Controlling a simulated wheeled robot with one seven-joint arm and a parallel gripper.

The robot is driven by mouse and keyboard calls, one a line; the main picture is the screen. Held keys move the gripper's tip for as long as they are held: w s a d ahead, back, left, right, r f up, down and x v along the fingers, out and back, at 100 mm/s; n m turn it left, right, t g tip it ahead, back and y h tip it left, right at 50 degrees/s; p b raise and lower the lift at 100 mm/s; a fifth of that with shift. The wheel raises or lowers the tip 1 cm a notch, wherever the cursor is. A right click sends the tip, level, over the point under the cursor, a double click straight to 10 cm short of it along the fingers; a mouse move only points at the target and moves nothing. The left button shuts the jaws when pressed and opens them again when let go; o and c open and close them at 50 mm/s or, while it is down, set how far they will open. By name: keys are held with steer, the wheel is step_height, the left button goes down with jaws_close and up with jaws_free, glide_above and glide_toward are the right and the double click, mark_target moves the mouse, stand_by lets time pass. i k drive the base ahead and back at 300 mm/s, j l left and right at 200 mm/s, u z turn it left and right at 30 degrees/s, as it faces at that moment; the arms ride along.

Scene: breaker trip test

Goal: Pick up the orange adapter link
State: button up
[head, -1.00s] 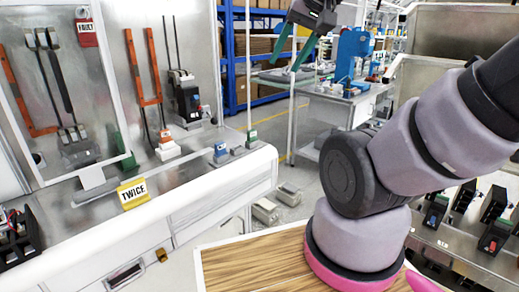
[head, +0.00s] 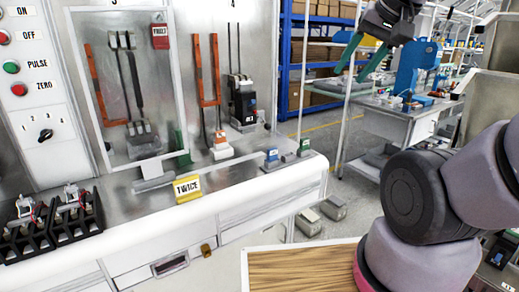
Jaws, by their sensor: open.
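The likely orange adapter link (head: 221,146) is a small block with an orange top and a white base. It sits on the grey bench top, below the black breaker in bay 4. My gripper (head: 349,78) has two green fingers, spread apart with nothing between them. It hangs in the air at the upper right, well to the right of the block and apart from it. A blue-topped block (head: 272,158) and a green-topped block (head: 305,147) stand to the right of the orange one.
A yellow TWICE sign (head: 187,188) stands at the bench's front edge. The black breaker (head: 243,103) and tall orange strips (head: 202,75) stand behind the block. A clear-fronted bay (head: 128,85) is to the left. Black trays (head: 75,212) sit at lower left.

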mark_target(219, 135)
steer(key=i+j+u, duration=0.1)
steer(key=i+u, duration=0.15)
steer(key=u, duration=0.2)
steer(key=i+u, duration=0.25)
steer(key=u, duration=0.25)
